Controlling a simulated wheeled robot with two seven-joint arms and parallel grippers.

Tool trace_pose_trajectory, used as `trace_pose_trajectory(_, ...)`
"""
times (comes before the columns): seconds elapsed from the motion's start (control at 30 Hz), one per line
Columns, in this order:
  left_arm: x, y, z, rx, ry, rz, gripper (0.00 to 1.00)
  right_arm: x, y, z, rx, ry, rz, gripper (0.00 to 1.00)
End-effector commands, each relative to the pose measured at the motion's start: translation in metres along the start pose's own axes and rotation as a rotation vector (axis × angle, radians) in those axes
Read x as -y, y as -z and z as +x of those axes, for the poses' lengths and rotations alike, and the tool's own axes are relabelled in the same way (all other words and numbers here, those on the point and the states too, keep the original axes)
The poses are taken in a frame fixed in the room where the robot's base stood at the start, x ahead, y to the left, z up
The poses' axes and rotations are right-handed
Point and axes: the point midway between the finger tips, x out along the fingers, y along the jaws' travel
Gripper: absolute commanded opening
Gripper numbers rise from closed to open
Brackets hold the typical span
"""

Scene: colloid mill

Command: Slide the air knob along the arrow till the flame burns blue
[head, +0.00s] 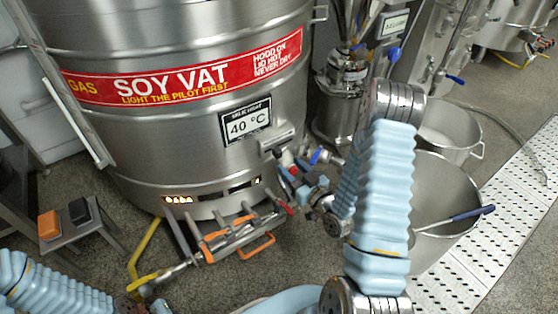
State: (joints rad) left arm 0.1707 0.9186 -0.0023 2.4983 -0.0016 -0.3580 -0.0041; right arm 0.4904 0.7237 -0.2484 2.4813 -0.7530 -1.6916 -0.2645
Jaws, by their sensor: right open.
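The steel soy vat (190,135) fills the upper left. Yellow-orange flames (178,200) show in a slot low on its front. Below it stands a burner frame of metal pipes with orange handles (243,221). A small red piece (289,209) sits at the right end of these pipes; I cannot tell whether it is the air knob. No arrow can be made out. My right gripper (287,184) is open beside the vat's lower right front, just above the red piece, with nothing visibly held. My left arm's sleeve shows at the bottom left; its gripper cannot be made out.
A yellow gas pipe (145,252) runs at the burner's left. A small stand with an orange button (48,225) and a black one is farther left. A steel pot (440,180) stands right of my right arm.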

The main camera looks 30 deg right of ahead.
Motion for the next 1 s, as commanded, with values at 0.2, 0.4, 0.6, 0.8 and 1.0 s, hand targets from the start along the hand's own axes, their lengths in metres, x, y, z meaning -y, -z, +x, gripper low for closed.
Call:
trace_pose_trajectory(0.2, -0.003, 0.001, -0.008, -0.003, 0.001, 0.000, 0.00, 0.001, 0.004, 0.043, -0.001, 0.002, 0.000, 0.51)
trace_pose_trajectory(0.4, -0.003, 0.001, -0.009, -0.003, 0.001, 0.000, 0.00, 0.000, 0.003, 0.061, 0.000, 0.001, 0.000, 0.51)
trace_pose_trajectory(0.6, -0.002, 0.001, -0.009, -0.003, 0.001, 0.000, 0.00, 0.001, 0.002, 0.063, 0.001, 0.000, 0.001, 0.51)
trace_pose_trajectory(0.8, -0.003, 0.001, -0.009, -0.003, 0.001, 0.000, 0.00, 0.000, 0.002, 0.063, 0.001, 0.000, 0.001, 0.36)
trace_pose_trajectory(1.0, -0.003, 0.001, -0.009, -0.003, 0.001, 0.000, 0.00, 0.000, 0.002, 0.063, 0.001, 0.001, 0.001, 0.05)
